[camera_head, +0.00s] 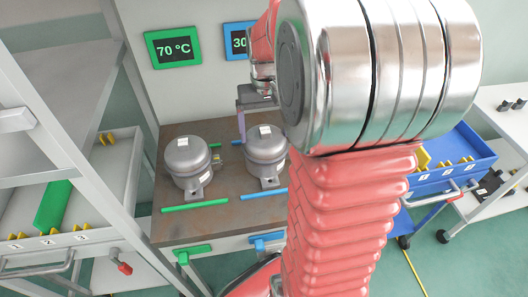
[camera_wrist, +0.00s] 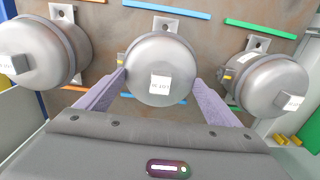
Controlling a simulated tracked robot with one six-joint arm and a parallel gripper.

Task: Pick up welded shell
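Three grey welded shells with white labels stand on the brown table (camera_head: 231,217). In the wrist view the middle shell (camera_wrist: 172,56) lies between the two purple fingers of my gripper (camera_wrist: 160,78). The fingers are spread, one at each side of it; whether they touch it cannot be told. One shell is at the left (camera_wrist: 40,52) and one at the right (camera_wrist: 265,84). In the head view the left shell (camera_head: 188,165) and the middle shell (camera_head: 265,155) show, with a finger of my gripper (camera_head: 242,110) by the middle one. My arm hides the third shell.
Green (camera_head: 195,205) and blue (camera_head: 263,193) bars lie before the shells, with an orange bar (camera_wrist: 95,1) in the wrist view. A 70 °C display (camera_head: 173,47) hangs behind. A grey cart (camera_head: 120,190) stands left, a blue cart (camera_head: 465,150) right.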

